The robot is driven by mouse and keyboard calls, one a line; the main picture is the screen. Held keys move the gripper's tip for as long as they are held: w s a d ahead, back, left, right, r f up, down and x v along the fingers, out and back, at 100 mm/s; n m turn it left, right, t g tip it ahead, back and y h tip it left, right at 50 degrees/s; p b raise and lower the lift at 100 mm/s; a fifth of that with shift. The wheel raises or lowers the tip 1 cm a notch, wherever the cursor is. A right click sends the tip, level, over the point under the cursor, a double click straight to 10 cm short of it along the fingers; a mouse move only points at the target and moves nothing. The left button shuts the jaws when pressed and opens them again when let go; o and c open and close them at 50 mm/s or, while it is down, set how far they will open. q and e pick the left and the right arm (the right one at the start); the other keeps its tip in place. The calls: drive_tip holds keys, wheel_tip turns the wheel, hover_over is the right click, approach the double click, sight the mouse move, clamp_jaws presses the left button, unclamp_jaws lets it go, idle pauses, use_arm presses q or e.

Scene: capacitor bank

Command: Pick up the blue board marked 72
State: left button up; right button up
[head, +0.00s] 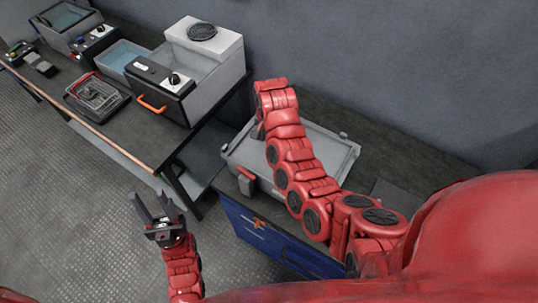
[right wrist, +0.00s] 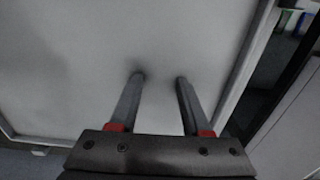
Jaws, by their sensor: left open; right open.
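I cannot make out a blue board marked 72 in either view. My left gripper (head: 148,196) is open and empty, held over the floor in front of the benches. My right arm reaches over a grey case (head: 333,146) on the right-hand bench, and its gripper is hidden in the head view. In the right wrist view my right gripper (right wrist: 159,79) is open, with nothing between its fingers. Its fingertips point at a flat pale grey panel with a raised rim (right wrist: 247,70). I cannot tell whether they touch it.
A blue drawer unit (head: 262,243) stands under the right-hand bench. The left bench holds a white-topped machine (head: 205,45), a dark tray (head: 97,96) and other equipment. Small green and blue items (right wrist: 290,20), too blurred to identify, show beyond the rim. Open floor (head: 70,200) lies left.

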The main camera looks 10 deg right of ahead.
drive_tip(key=shift+f, duration=0.2)
drive_tip(key=f+p, duration=0.2)
drive_tip(key=f, duration=0.1)
drive_tip(key=shift+w+d+f, duration=0.1)
drive_tip(key=shift+w+f, duration=0.1)
drive_tip(key=shift+f, duration=0.7)
clamp_jaws()
idle(0.7)
